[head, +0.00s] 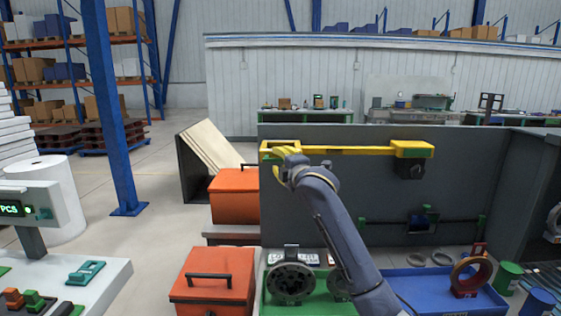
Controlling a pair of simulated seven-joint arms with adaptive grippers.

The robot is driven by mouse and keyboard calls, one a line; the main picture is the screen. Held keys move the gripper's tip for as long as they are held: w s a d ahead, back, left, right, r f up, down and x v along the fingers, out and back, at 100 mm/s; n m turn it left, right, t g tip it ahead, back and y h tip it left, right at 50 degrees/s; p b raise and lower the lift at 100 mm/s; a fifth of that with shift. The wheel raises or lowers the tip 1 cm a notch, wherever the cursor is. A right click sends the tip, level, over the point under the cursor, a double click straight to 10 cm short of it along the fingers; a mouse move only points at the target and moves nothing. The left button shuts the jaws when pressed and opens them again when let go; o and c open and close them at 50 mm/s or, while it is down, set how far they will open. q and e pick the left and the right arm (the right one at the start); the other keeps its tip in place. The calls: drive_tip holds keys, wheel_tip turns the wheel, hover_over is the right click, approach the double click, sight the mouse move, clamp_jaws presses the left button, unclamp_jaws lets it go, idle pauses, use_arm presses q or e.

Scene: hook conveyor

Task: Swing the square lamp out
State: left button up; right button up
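A yellow swing arm (365,151) lies level along the grey back panel. Its right end is a thick yellow block (411,149) with a dark part below it. Its left end is a yellow, square-looking head (266,149), seemingly the square lamp, partly hidden by my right gripper. My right gripper (281,168) is at this left end, overlapping it in the picture. A curved yellow piece shows beside the gripper. The fingers are too small and covered to tell whether they are open, shut or touching the lamp. My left gripper is not in view.
A green tray (312,304) with dark round parts and a blue tray (424,285) with rings lie below. A white console (60,290) stands at left.

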drive_tip(key=shift+c, duration=0.3)
clamp_jaws()
idle(0.3)
